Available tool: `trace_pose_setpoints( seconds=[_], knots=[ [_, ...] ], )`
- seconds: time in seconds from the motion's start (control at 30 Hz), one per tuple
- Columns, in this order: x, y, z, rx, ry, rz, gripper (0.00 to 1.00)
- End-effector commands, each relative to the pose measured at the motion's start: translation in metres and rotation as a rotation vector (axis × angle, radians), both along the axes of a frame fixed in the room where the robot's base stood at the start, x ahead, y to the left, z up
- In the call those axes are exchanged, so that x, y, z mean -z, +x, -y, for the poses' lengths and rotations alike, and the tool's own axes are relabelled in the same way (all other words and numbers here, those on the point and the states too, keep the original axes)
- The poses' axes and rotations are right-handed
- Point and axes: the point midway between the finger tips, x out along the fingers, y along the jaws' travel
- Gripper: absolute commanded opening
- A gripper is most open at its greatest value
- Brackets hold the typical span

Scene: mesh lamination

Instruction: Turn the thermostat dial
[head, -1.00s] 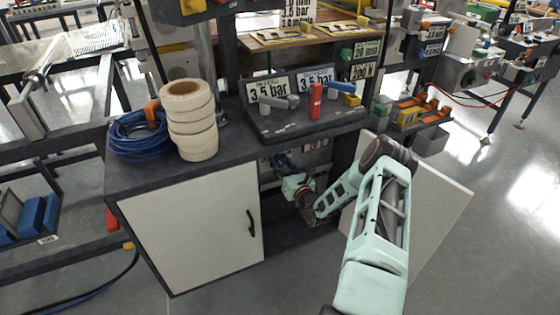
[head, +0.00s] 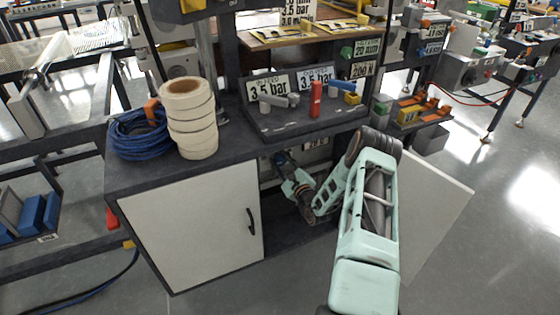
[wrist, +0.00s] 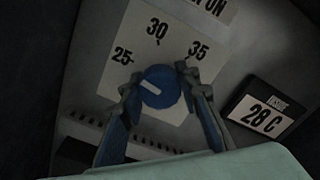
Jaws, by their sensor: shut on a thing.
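The thermostat dial (wrist: 160,87) is a round blue knob with a white pointer bar, seen in the wrist view on a pale scale plate (wrist: 125,82) marked 25, 30 and 35. The bar lies slantwise, its upper-left end toward the 25 side. My gripper (wrist: 158,86) has one finger on each side of the dial and is shut on it. In the head view my arm reaches into the open cabinet, and my gripper (head: 279,160) is small and partly hidden there; the dial cannot be made out.
A small display (wrist: 264,115) reading 28 C is right of the dial. The cabinet's closed white door (head: 190,225) is at left, and its open door (head: 440,200) stands right of my arm. The worktop above holds tape rolls (head: 190,120) and a blue hose coil (head: 138,135).

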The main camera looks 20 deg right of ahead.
Motion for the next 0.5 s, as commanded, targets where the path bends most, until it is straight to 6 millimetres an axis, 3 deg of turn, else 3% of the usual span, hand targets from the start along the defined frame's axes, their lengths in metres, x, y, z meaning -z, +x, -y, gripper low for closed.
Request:
trace_pose_setpoints(
  seconds=[0.5],
  knots=[
    [0.0006,-0.0004,0.0001,0.0,-0.174,0.005,0.06]
  ],
)
